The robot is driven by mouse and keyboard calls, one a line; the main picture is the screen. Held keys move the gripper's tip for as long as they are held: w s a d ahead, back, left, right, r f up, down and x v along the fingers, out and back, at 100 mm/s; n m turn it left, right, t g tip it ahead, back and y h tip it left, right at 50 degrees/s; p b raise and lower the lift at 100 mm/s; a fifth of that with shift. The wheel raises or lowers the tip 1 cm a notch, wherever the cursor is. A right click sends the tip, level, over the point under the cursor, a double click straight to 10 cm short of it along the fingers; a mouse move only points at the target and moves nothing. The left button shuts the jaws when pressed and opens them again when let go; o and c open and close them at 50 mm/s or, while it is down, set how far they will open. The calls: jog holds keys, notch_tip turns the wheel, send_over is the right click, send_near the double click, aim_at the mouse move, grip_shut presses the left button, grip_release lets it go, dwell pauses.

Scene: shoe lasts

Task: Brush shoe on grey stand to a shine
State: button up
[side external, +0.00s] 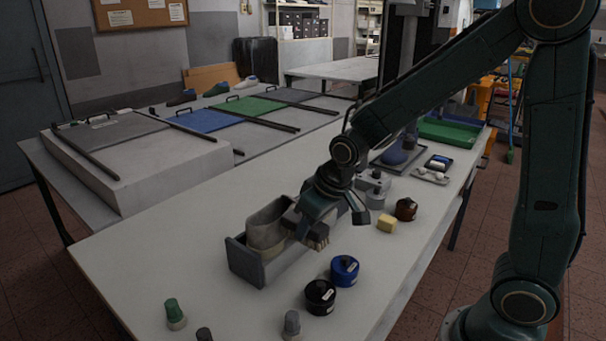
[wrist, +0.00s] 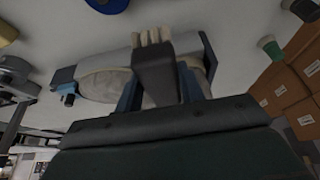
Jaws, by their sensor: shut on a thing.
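My gripper (side external: 326,212) is shut on a dark-backed brush (side external: 316,232) with pale bristles. In the wrist view the brush (wrist: 153,65) sits between my gripper's two blue fingers (wrist: 160,88), its bristles pointing to the top of the picture. In the side view it is close beside a grey open box (side external: 248,265) holding rounded beige-grey containers (side external: 265,233); I cannot tell whether they touch. A dark blue, shoe-like shape (side external: 396,156) shows on a grey base at the back, partly behind my arm. I cannot clearly make out a shoe on a grey stand.
A blue tin (side external: 344,269) and a black tin (side external: 320,296) stand in front of the brush. A yellow block (side external: 387,223) and a brown jar (side external: 406,208) are to the right. A green-topped bottle (side external: 175,314) stands near the front edge.

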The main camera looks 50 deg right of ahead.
jog(key=shift+a, duration=0.15)
jog(key=shift+a, duration=0.7)
jog(key=shift+w+a, duration=0.1)
jog(key=shift+a, duration=0.75)
jog(key=shift+a, duration=0.8)
jog(key=shift+r, duration=0.2)
jog(key=v, duration=0.6)
jog(key=shift+w, duration=0.2)
